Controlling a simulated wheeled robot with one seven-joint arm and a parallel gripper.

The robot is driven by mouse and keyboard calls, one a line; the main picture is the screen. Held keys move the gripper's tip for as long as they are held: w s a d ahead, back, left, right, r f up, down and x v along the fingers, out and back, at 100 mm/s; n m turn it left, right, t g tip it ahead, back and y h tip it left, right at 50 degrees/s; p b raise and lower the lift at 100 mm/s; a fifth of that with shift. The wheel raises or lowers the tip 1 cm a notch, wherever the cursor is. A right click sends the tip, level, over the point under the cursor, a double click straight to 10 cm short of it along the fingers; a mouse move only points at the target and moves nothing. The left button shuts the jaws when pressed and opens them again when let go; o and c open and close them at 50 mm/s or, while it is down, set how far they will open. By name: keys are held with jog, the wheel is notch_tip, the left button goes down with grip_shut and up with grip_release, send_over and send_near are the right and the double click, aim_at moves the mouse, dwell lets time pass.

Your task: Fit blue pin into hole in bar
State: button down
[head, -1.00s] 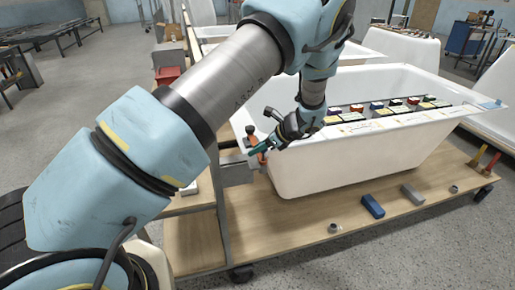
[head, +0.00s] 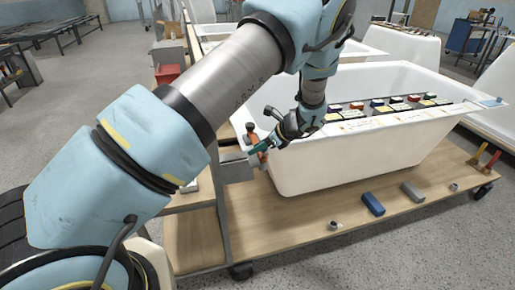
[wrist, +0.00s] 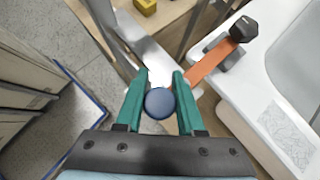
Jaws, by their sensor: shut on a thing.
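My gripper (wrist: 159,88) has green fingers and is shut on the blue pin (wrist: 159,104). The pin's round dark-blue end faces the wrist camera, and the rest of it is hidden below. In the head view my gripper (head: 258,149) is at the near left corner of the white bathtub shell, beside an orange clamp. The pin is too small to make out there. A grey metal bar (wrist: 137,42) runs under and beyond the fingertips in the wrist view. I see no hole in it, and I cannot tell whether the pin touches it.
The orange clamp (wrist: 212,62) with a black knob grips close to the right finger. The white bathtub shell (head: 320,172) stands right of it on a wooden cart (head: 290,232). A blue block (head: 373,204) and a grey block (head: 412,191) lie on the cart.

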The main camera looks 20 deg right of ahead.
jog(key=shift+r+p, duration=0.8)
jog(key=shift+r, duration=0.55)
jog(key=shift+f+b, duration=1)
jog(key=shift+f, duration=0.7)
dwell(0.8)
jog(key=shift+c, duration=2.2)
grip_release()
jog(key=shift+d, duration=0.1)
jog(key=b+v, duration=0.3)
jog(key=v, duration=0.7)
jog(key=shift+s+r, duration=0.2)
jog(key=shift+r, duration=0.15)
